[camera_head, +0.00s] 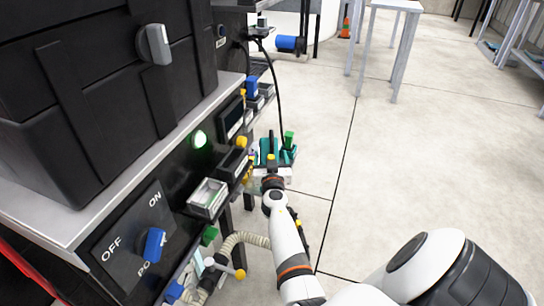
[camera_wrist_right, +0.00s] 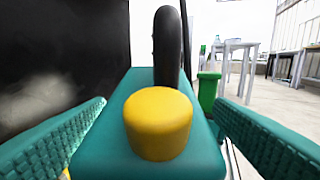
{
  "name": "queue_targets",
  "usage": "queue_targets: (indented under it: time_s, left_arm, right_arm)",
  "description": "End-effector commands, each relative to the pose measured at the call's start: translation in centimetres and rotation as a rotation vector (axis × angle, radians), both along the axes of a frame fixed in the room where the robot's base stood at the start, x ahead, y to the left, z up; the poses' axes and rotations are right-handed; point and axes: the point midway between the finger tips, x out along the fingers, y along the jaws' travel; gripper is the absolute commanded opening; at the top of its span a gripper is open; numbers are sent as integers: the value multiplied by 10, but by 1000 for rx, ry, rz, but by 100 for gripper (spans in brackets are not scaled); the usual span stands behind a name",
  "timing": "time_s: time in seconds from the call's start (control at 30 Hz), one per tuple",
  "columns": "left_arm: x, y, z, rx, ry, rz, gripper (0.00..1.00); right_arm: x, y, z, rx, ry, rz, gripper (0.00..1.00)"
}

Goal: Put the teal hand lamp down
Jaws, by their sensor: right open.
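The teal hand lamp (camera_wrist_right: 150,100) is a teal body with a yellow knob on its near face and a black curved part rising behind it. It fills the middle of the right wrist view. My right gripper (camera_head: 272,153) is open, with one teal ribbed finger on each side of the lamp and a visible gap at both sides. In the head view the lamp (camera_head: 268,147) is small and partly hidden by the gripper. What bears the lamp from below cannot be seen clearly. My left gripper is not in view.
A black control panel with an ON/OFF blue knob (camera_head: 152,243) and a lit green lamp (camera_head: 198,138) stands left of my arm. A black cable (camera_head: 276,85) hangs down near the gripper. A green object (camera_wrist_right: 208,92) stands behind the right finger.

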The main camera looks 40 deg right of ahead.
Motion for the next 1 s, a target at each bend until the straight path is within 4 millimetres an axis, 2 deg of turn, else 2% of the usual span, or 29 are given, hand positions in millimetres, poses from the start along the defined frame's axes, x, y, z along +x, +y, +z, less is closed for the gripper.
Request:
queue_targets:
  time_s: [0.2, 0.4, 0.6, 1.0]
  left_arm:
    - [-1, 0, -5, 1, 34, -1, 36]
    - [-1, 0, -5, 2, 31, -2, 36]
    - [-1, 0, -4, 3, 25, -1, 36]
    - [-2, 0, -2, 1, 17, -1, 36]
  right_arm:
    - [-38, 32, 0, 2, 1, -1, 76]
    - [-63, 53, 0, 1, -1, -1, 76]
    - [-72, 60, 1, -1, -2, -1, 76]
    - [-72, 60, 1, -1, -2, -1, 76]
